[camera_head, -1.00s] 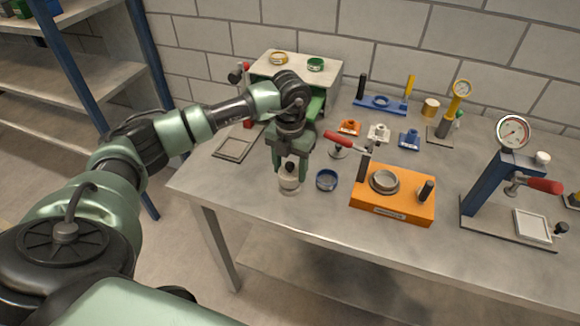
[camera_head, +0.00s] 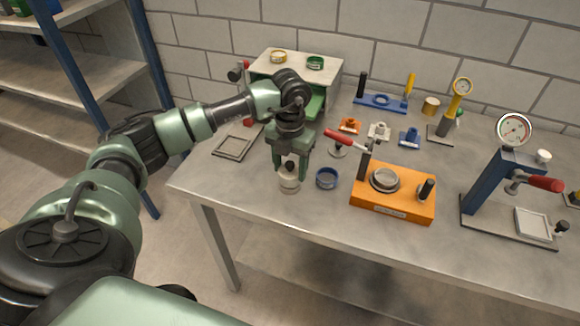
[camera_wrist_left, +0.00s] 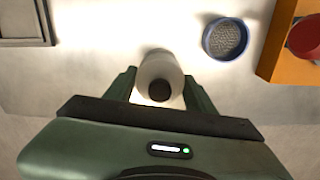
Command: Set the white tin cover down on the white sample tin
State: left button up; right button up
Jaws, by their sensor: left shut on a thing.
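My left gripper (camera_head: 289,166) points down near the table's front edge and is shut on the white tin cover (camera_wrist_left: 172,92) by its black knob (camera_head: 289,166). The knob also shows in the left wrist view (camera_wrist_left: 160,91), between the two green fingers. The white sample tin (camera_head: 289,184) stands upright on the table directly under the gripper. In the left wrist view the tin (camera_wrist_left: 158,64) is partly covered by the cover and knob. Cover and tin look lined up, but I cannot tell whether they touch. My right gripper is not in view.
An orange fixture (camera_head: 393,206) with a red-handled clamp (camera_head: 347,143) is further right. A flat square frame (camera_head: 233,147) lies to the left. The table's front edge is close below the tin.

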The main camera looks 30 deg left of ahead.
pick_arm(q)
jog(key=shift+f+b, duration=0.4)
jog(key=shift+f, duration=0.05)
dwell(0.3)
jog(key=o, duration=1.5)
jog(key=shift+o, duration=0.2)
jog(key=o, duration=0.4)
jog(key=shift+r+p, duration=2.6)
jog(key=shift+r, duration=1.5)
